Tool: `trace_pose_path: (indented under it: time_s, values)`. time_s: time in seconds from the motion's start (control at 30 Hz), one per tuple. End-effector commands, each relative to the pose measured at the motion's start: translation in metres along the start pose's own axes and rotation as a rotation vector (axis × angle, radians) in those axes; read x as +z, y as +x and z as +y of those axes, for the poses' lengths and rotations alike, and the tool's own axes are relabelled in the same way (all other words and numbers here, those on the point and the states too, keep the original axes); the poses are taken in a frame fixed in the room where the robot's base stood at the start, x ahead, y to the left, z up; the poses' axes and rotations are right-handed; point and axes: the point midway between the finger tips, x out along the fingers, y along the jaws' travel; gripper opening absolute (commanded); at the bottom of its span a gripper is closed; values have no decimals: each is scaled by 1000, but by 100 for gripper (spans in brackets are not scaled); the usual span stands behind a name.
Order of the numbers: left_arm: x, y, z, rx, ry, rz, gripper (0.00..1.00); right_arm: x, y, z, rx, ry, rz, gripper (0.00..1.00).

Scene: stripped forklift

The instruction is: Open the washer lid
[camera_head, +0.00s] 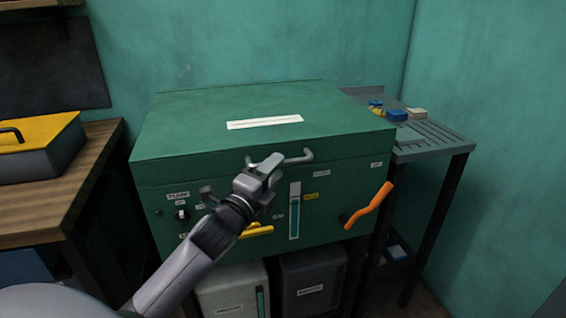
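The washer (345,175) is a green box-shaped machine against the back wall. Its flat green lid (200,120) is closed and has a white label strip on top. A grey bar handle (300,158) sticks out at the front edge of the lid. My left gripper (266,168) is at the left part of this handle and hides some of it. I cannot tell whether its fingers are around the bar or just in front of it, nor how far apart they are. My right gripper is not in view.
The washer front has an orange lever (369,206), a yellow handle (257,230), a gauge (295,212) and a knob (182,214). A wooden bench (45,205) with a yellow-lidded toolbox (45,140) stands left. A grey rack (440,143) with small items stands right. Containers (233,287) sit below.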

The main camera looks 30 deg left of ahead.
Motion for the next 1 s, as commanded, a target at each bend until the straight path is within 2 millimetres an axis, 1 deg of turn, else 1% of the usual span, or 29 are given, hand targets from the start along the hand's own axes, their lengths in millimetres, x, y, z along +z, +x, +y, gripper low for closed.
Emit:
trace_pose_path:
  time_s: [0.03, 0.1, 0.23, 0.4, 0.63, 0.67, 0.7, 0.77, 0.8, 1.0]
  values:
    - [0, 7, -1, -1, -1, 0, 38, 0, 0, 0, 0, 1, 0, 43]
    - [0, 15, -1, -1, -2, 0, 38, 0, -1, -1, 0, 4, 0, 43]
    - [0, 26, 0, 0, -2, 0, 38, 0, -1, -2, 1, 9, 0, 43]
    - [-1, 32, 0, 1, -2, 1, 38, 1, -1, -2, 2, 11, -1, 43]
    - [-1, 32, 0, 1, -2, 1, 38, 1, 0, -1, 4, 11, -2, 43]
    - [-1, 32, 0, 1, -2, 1, 35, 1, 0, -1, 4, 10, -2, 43]
    - [-1, 32, 0, 1, -2, 1, 22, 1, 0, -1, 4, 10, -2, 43]
    - [-1, 32, 0, 1, -2, 1, 3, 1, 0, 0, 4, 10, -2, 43]
    - [-1, 32, 0, 1, -2, 1, 0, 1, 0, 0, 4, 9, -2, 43]
    - [-1, 32, -1, 1, -2, 1, 0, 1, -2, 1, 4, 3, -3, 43]
